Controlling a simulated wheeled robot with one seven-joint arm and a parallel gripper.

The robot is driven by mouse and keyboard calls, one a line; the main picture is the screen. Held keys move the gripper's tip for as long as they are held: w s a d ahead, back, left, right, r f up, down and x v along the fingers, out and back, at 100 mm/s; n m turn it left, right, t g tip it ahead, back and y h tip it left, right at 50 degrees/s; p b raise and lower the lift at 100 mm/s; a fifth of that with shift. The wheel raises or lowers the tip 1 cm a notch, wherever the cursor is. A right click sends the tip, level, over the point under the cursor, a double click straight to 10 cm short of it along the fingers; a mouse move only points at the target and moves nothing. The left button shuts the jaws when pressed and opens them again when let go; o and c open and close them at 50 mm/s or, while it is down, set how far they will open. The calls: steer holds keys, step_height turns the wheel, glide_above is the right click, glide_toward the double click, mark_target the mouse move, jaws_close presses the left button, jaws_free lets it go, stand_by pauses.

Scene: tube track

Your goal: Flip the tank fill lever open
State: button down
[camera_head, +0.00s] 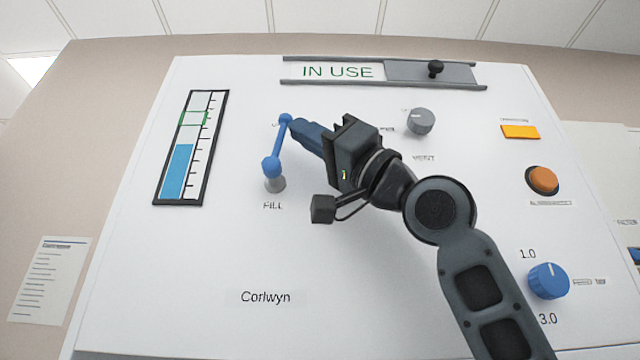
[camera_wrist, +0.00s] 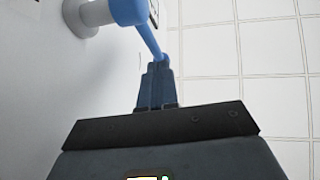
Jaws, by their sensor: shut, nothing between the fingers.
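The blue fill lever (camera_head: 279,140) is on the white panel above the label FILL. Its pivot sits on a grey base (camera_head: 275,184), and its arm points up, tilted slightly right. My gripper (camera_head: 295,124) is shut and empty, with its fingertips at the upper end of the lever from the right. In the wrist view, the lever (camera_wrist: 150,38) runs down to the tips of my gripper (camera_wrist: 157,66), which seem to touch its end or lie just beside it. The exact contact is hidden.
A level gauge (camera_head: 191,148) with blue fill is left of the lever. An IN USE slider (camera_head: 430,72) is above. A grey vent knob (camera_head: 420,121), an orange button (camera_head: 542,180) and a blue dial (camera_head: 548,281) are to the right.

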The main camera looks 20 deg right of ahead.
steer(key=shift+w+a+r, duration=0.15)
steer(key=shift+a+r, duration=0.35)
steer(key=shift+a, duration=0.15)
stand_by(0.3)
steer(key=shift+f, duration=0.1)
steer(key=b+v, duration=0.2)
steer(key=v, duration=0.5)
steer(key=shift+d+f, duration=0.15)
steer(key=shift+d, duration=0.25)
